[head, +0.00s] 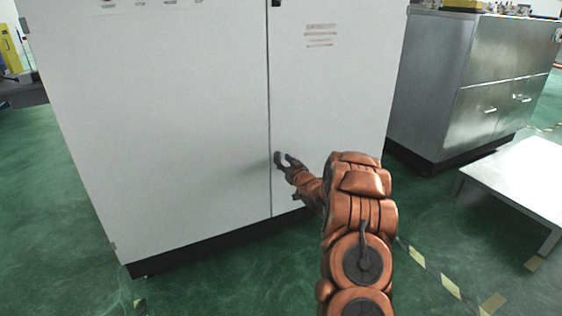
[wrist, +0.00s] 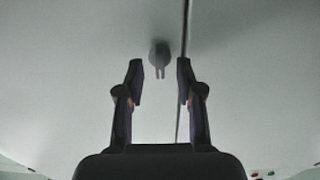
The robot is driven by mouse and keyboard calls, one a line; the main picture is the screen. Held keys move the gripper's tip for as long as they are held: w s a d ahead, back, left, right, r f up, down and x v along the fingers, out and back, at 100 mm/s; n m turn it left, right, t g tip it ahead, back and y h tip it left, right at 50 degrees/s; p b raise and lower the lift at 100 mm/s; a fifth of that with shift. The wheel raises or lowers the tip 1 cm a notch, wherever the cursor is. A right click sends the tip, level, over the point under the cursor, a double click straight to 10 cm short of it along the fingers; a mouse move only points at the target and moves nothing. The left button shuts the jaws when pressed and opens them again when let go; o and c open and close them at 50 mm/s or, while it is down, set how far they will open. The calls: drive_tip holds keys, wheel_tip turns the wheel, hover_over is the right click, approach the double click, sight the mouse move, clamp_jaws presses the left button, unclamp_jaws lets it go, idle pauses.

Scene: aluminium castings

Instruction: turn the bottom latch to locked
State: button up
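The bottom latch (wrist: 160,57) is a small grey rounded knob on the white cabinet front, just left of the dark door seam. A short forked part points down from it. In the wrist view my gripper (wrist: 160,72) has its two dark fingers apart, one each side of the latch's line, with the latch seen between and just beyond the tips. I cannot tell whether they touch it. In the head view my gripper (head: 285,162) is at the low part of the seam and mostly hides the latch.
The white cabinet (head: 170,120) has a dark upper latch (head: 276,3) at the top of the seam. A steel cabinet (head: 430,90) stands to the right, with a low pale table (head: 515,180) in front of it. Green floor is open at the left.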

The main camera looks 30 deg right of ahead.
sight(279, 156)
drive_tip(key=shift+w+d+r, duration=0.1)
drive_tip(key=shift+w, duration=1.05)
clamp_jaws()
